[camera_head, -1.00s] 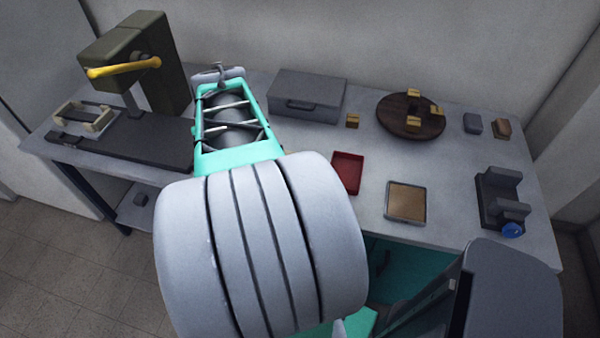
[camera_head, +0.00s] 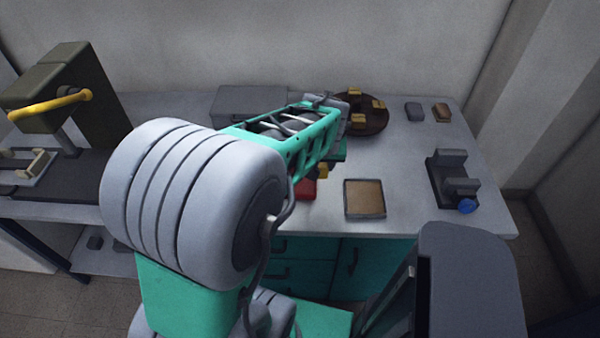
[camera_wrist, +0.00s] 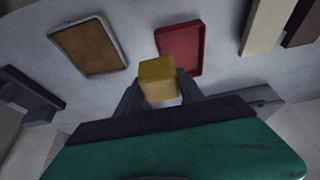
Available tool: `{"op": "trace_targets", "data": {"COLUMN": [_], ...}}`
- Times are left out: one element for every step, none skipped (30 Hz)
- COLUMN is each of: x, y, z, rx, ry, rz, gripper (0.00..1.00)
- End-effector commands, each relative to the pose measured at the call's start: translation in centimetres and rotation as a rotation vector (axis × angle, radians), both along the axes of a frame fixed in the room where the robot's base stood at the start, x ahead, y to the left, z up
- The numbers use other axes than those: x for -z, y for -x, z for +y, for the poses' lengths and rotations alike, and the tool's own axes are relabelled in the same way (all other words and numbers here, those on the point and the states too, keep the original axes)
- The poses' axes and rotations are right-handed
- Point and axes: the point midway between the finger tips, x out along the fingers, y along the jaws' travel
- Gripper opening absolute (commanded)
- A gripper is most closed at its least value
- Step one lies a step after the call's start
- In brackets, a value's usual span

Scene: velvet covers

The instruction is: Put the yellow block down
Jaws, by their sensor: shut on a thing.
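The yellow block (camera_wrist: 157,80) is between the two fingers of my gripper (camera_wrist: 160,92) in the wrist view. The gripper is shut on it. The block overlaps the near edge of the red tray (camera_wrist: 181,46) in that view; I cannot tell its height above the bench. In the head view the yellow block (camera_head: 322,170) shows just below my arm, beside the visible corner of the red tray (camera_head: 306,188). My arm hides most of that tray and the gripper fingers there.
A brown-floored tray (camera_head: 365,197) lies right of the red one. A round dark wooden board (camera_head: 374,122) with other yellow blocks stands behind. A grey box (camera_head: 240,101) is at the back. A dark fixture with a blue knob (camera_head: 466,206) stands at right. Bench surface between them is clear.

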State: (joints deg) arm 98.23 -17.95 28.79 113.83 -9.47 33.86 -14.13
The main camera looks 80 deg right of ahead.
Motion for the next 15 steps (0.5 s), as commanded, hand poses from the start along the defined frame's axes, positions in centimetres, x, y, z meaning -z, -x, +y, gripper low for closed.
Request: {"op": "trace_targets", "data": {"x": [0.5,0.8,1.8,2.6,3.3,4.2,4.7,5.2,5.7,6.0,6.2,6.6,6.8,7.1,7.8], "y": [-1.5,-2.1,-2.9,-3.3,-3.8,-4.3,-4.7,-5.1,-5.4,-5.5,-5.7,-5.9,-6.1,-6.3,-6.3], "z": [-0.8,-1.3,-1.8,-2.1,-2.4,-2.8,-3.1,-3.4,-3.6,-3.8,-4.0,-4.1,-4.2,-4.3,-4.3], "rx": [-0.009,-0.007,-0.007,-0.005,-0.004,-0.004,-0.004,-0.003,-0.001,0.000,-0.001,-0.001,-0.001,-0.001,0.001], "ry": [-0.004,-0.003,-0.007,-0.007,-0.005,-0.006,-0.005,-0.002,-0.003,-0.001,0.000,0.000,-0.001,-0.002,-0.002], "rz": [-0.001,0.000,0.000,0.000,0.000,0.000,0.000,0.001,0.001,0.000,0.000,0.000,0.001,0.001,0.000], "gripper": [0.03,0.03,0.03,0.03,0.03,0.03,0.03,0.03,0.03,0.03,0.03,0.03,0.03,0.03,0.03]}}
